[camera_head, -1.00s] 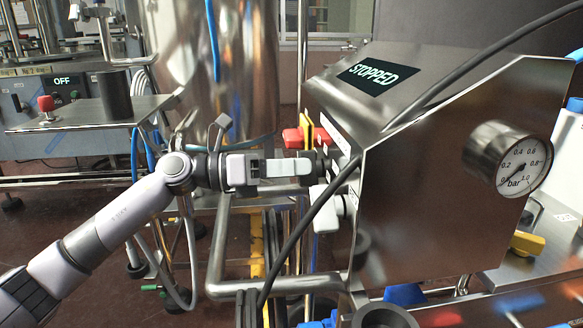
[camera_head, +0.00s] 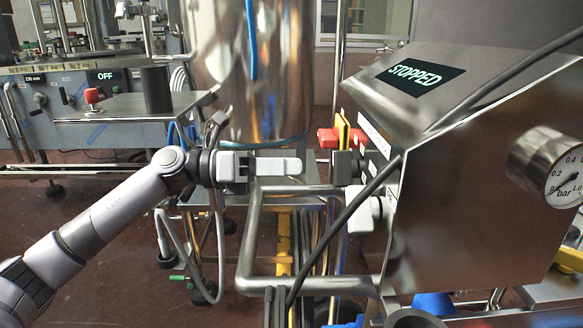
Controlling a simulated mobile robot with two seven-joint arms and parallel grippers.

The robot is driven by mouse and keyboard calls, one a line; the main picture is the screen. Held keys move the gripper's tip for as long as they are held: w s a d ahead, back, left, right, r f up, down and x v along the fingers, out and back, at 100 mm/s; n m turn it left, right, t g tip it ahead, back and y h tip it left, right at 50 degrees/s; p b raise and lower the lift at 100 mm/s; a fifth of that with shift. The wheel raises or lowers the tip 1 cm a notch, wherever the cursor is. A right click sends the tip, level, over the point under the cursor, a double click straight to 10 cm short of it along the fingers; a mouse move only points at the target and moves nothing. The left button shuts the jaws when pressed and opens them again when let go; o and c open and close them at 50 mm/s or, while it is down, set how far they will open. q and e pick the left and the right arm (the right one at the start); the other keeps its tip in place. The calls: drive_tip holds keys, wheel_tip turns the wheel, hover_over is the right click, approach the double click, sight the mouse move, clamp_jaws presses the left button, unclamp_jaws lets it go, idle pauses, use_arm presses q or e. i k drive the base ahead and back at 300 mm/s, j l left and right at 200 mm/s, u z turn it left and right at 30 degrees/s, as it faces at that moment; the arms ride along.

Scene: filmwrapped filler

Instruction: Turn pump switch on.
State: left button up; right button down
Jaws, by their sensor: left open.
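The steel control box (camera_head: 480,180) on the right has a display reading STOPPED (camera_head: 421,78). On its left face are a red and yellow switch (camera_head: 335,136), a black knob (camera_head: 344,168) below it and a pale grey knob (camera_head: 362,212) lower down. I cannot tell which is the pump switch, as labels are too oblique. My right gripper is not in view.
A black cable (camera_head: 345,215) runs across the box's front. A pressure gauge (camera_head: 566,178) is on the right. Another machine showing OFF (camera_head: 105,77) is at the left back.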

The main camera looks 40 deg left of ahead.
sight(329, 138)
drive_tip(key=k+j, duration=0.2)
drive_tip(key=j, duration=0.2)
drive_tip(key=k+j, duration=0.2)
drive_tip(key=j, duration=0.2)
drive_tip(key=k+j, duration=0.2)
drive_tip(key=j, duration=0.2)
